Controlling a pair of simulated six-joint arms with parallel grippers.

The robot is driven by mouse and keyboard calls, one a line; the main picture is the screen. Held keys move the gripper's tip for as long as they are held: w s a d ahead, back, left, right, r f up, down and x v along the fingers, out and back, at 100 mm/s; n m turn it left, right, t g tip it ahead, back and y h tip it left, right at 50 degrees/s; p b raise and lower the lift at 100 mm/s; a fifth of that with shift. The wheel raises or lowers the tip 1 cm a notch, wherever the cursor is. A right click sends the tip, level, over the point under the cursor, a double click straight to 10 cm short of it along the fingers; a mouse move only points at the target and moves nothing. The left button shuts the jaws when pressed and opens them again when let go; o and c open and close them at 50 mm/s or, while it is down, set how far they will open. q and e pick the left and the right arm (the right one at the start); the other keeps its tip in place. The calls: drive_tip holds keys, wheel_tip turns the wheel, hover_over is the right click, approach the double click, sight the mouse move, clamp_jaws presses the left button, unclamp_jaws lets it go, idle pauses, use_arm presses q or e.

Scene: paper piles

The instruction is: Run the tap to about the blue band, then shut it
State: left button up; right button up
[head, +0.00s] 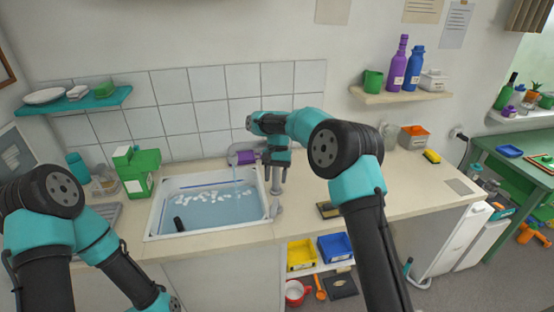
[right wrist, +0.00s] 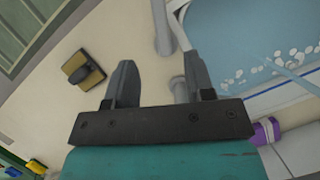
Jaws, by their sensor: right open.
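The white sink basin (head: 160,226) holds pale blue water (head: 205,212) with white foam bits. The blue band (head: 205,184) shows along the far inner wall, slightly above the water's edge. My right gripper (right wrist: 160,85) is open, pointing down at the basin's right side. Pale grey tap parts (right wrist: 163,30) show near its fingers; contact is unclear. My left arm is at lower left, its gripper fingers out of view.
A green box (head: 137,172) stands left of the basin. The right counter is mostly clear.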

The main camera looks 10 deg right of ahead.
drive_tip(key=v, duration=0.6)
drive_tip(key=shift+r, duration=0.1)
idle(7.3)
